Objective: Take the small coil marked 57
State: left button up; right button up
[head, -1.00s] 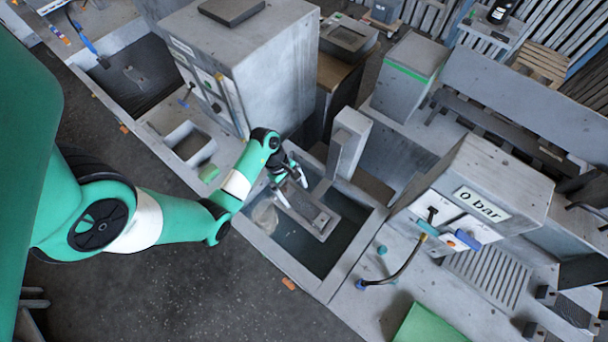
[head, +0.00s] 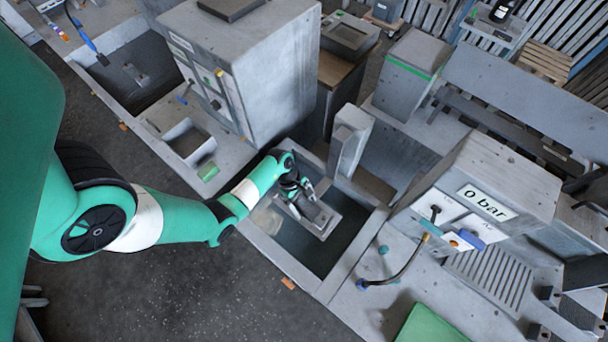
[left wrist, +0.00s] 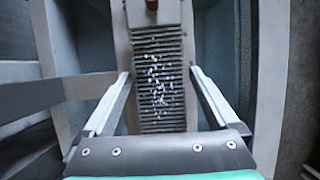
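No coil marked 57 can be made out in either view. My left gripper (head: 304,190) is over the open basin, above a grey plate-like part (head: 319,220) inside it. In the left wrist view my left gripper (left wrist: 159,73) is open, its two fingers apart. Between and beyond the fingers lies a ribbed grey surface (left wrist: 158,45) scattered with small white specks. I cannot tell whether the fingers touch anything. My right gripper is not in view.
Basin walls (head: 337,278) surround the left gripper. A grey upright block (head: 349,143) stands at the basin's far side, and a tall grey cabinet (head: 275,80) behind. To the right is a console reading 0 bar (head: 486,203) with a hose (head: 400,270). A green panel (head: 432,325) lies at front right.

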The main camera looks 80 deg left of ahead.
aim_at(307, 207)
pick_arm(q)
grip_shut()
jog(key=shift+r, duration=0.1)
dwell(0.3)
jog(key=shift+r, duration=0.5)
notch_tip(307, 207, up, 3)
jog(key=shift+s+f+p, duration=0.1)
jog(key=shift+s+p, duration=0.05)
jog(key=shift+p, duration=0.65)
jog(key=s+d+r+p, duration=0.2)
jog(key=s+d+r, duration=0.6)
jog(key=s+r, duration=0.1)
jog(key=shift+s+d, duration=0.4)
jog(key=shift+s, duration=0.4)
